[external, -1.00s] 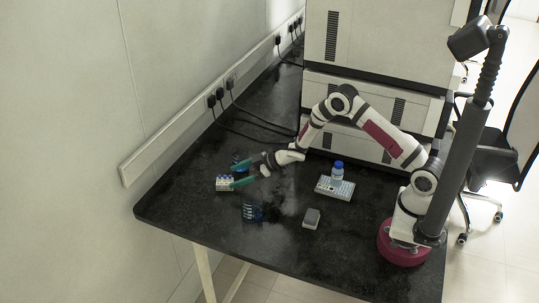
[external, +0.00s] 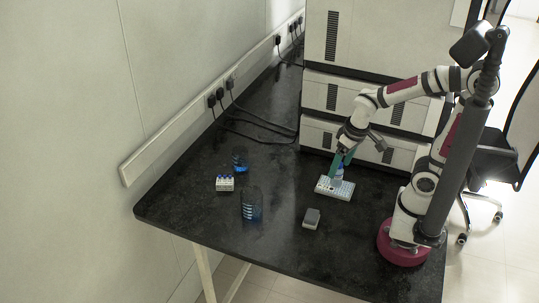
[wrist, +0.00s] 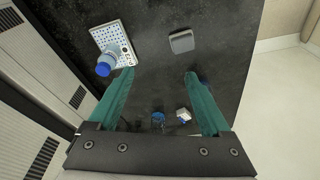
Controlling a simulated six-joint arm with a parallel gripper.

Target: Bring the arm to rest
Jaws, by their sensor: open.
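My gripper (external: 342,160) hangs over the well plate (external: 335,190) at the middle right of the table, its teal fingers pointing down. In the wrist view my gripper (wrist: 160,76) is open, with nothing between its fingers. The blue-capped bottle (wrist: 106,62) stands on the well plate (wrist: 116,36), just left of the left finger in that view. In the external view the fingers partly hide the bottle.
A small grey box (external: 311,218) lies in front of the plate. A blue-marked beaker (external: 251,207), another beaker (external: 240,161) and a rack of blue-capped vials (external: 225,184) stand at left. Large white instruments (external: 375,45) stand behind.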

